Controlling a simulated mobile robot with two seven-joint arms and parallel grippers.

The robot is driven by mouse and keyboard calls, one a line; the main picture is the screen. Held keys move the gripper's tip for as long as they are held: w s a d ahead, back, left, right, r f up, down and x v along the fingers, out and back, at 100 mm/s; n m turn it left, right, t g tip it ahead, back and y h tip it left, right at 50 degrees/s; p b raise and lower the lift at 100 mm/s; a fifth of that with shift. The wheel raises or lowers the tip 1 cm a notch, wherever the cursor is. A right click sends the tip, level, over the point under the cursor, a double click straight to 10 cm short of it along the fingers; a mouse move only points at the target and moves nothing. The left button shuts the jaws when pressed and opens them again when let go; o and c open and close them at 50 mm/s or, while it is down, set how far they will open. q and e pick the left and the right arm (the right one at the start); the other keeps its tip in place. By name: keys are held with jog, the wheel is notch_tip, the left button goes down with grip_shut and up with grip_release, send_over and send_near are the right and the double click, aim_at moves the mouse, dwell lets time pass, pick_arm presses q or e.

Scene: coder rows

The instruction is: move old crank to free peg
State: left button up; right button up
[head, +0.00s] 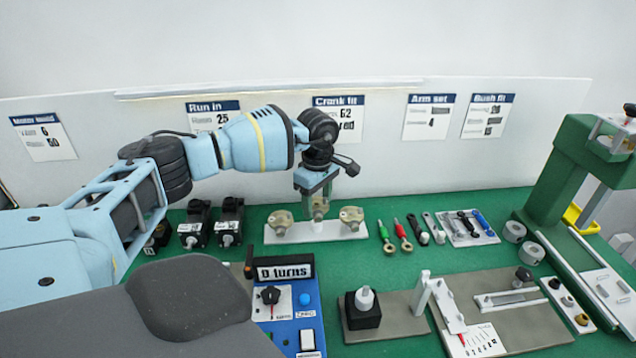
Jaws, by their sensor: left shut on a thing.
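A white peg rack (300,235) stands on the green bench below the back panel. One tan crank (281,221) sits at its left end and another tan crank (351,217) at its right end. My left gripper (319,208) points down over the middle of the rack, between these two cranks. It is shut on a tan crank (319,212), partly hidden by the fingers. I cannot tell whether this crank touches the middle peg. My right gripper is not in view.
In front are a blue control box (290,310), a black block with a white top (362,306) and a green press (565,175) at right.

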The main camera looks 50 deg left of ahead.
aim_at(317, 210)
pick_arm(q)
jog(key=shift+f, duration=0.25)
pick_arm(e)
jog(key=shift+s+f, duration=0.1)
pick_arm(q)
jog(key=shift+f, duration=0.1)
jog(key=shift+f+b, duration=0.55)
jog(key=shift+f, duration=0.7)
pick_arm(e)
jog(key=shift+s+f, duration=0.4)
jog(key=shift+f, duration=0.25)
pick_arm(q)
jog(key=shift+f, duration=0.35)
jog(key=o, duration=1.1)
jog(key=shift+r, duration=0.1)
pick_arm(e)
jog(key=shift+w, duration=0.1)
pick_arm(q)
notch_tip(317, 210, up, 8)
jog(key=shift+f, duration=0.15)
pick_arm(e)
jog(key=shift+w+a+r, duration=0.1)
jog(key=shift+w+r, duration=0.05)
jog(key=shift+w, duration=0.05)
